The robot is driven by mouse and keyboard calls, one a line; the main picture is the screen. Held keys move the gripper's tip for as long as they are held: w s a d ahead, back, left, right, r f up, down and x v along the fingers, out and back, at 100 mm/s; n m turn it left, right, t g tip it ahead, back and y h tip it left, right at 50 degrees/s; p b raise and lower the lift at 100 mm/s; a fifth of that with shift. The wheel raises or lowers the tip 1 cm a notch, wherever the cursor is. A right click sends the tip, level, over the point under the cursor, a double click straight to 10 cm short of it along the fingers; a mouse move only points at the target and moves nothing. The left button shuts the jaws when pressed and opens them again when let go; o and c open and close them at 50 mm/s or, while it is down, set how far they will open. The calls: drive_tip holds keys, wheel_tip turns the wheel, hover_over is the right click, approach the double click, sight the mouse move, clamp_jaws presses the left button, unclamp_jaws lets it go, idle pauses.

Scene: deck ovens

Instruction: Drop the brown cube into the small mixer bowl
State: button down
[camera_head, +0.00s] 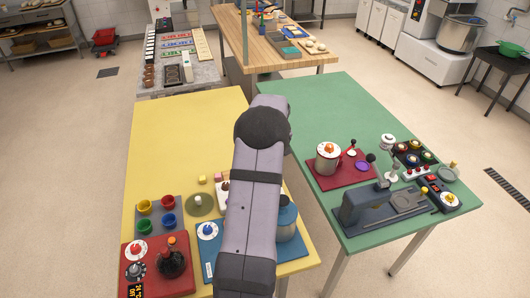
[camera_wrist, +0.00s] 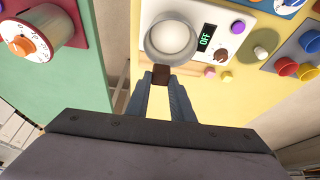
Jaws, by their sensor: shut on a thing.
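My gripper (camera_wrist: 161,80) is shut on the brown cube (camera_wrist: 161,73), which sits between its fingertips in the wrist view. A round pale bowl (camera_wrist: 171,40) lies just beyond the cube in that view, on a white device with a dark display reading OFF (camera_wrist: 207,38). The cube overlaps the bowl's near rim in the picture; its height above the rim cannot be told. In the head view my arm hides the gripper, the cube and most of the white device (camera_head: 224,187).
A pink cube (camera_head: 202,179) and a yellow cube (camera_head: 217,177) lie on the yellow table (camera_head: 180,125). The yellow table's far part is clear. The green table (camera_head: 320,120) is at right.

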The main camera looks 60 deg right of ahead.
idle(0.3)
drive_tip(key=shift+f+b, duration=1.65)
drive_tip(key=shift+f, duration=1.3)
drive_tip(key=c, duration=1.5)
unclamp_jaws()
drive_tip(key=shift+o, duration=0.2)
drive_tip(key=shift+r, duration=0.1)
drive_tip(key=b+v, duration=0.2)
drive_tip(key=v, duration=0.5)
drive_tip(key=shift+b, duration=0.4)
